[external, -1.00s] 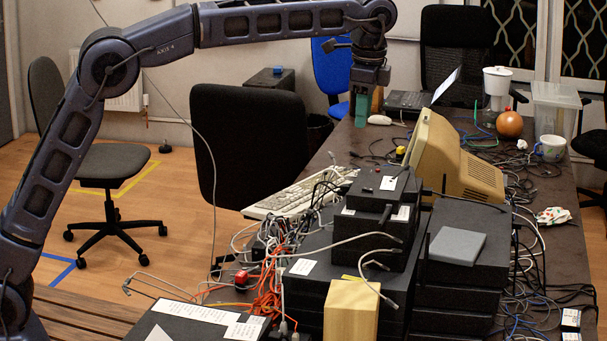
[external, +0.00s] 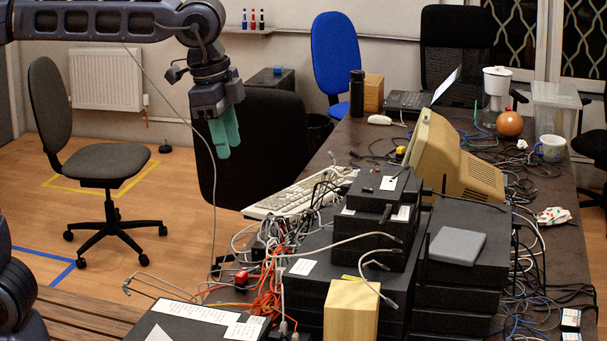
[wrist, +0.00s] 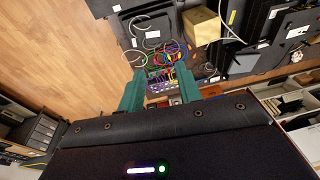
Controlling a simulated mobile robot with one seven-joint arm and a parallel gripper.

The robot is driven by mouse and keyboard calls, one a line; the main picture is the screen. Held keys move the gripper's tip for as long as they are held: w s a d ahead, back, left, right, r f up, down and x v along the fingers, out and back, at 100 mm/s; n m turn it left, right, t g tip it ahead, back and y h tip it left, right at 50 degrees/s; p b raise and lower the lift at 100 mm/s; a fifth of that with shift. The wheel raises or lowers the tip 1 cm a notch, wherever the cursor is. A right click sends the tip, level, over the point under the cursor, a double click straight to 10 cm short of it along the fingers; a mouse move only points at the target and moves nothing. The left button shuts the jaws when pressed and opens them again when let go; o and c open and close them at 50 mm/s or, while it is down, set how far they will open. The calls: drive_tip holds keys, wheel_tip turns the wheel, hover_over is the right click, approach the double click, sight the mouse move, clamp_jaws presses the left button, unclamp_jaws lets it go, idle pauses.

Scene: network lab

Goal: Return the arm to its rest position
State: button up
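My gripper (external: 229,150) hangs from the arm at the upper left of the external view, with its teal fingers pointing down. It is in front of a black office chair (external: 262,130), left of the cluttered table (external: 548,190). In the wrist view the two green fingers of my gripper (wrist: 160,71) stand apart. I see nothing held between them; the cables and small device seen in the gap appear to lie beyond the fingertips. My upper arm runs along the top left of the external view.
The table carries stacked black boxes (external: 375,190), a beige monitor (external: 465,170), a keyboard (external: 295,198) and loose cables. A black bottle (external: 357,93) and a wooden box (external: 373,92) stand at its far end. Wooden floor (external: 165,225) lies open at left, beside a grey chair (external: 98,163).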

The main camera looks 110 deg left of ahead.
drive_tip(key=s+d+f+t, duration=0.1)
drive_tip(key=s+d+f, duration=0.3)
drive_tip(key=s, duration=0.4)
drive_tip(key=s+d+f, duration=0.5)
drive_tip(key=s+f, duration=0.2)
drive_tip(key=s, duration=0.1)
drive_tip(key=s+d+f+t+h, duration=0.1)
drive_tip(key=s+d+f, duration=0.4)
drive_tip(key=s, duration=0.3)
drive_tip(key=shift+d+f+t, duration=0.15)
drive_tip(key=shift+d+t, duration=0.1)
drive_tip(key=shift+t, duration=0.05)
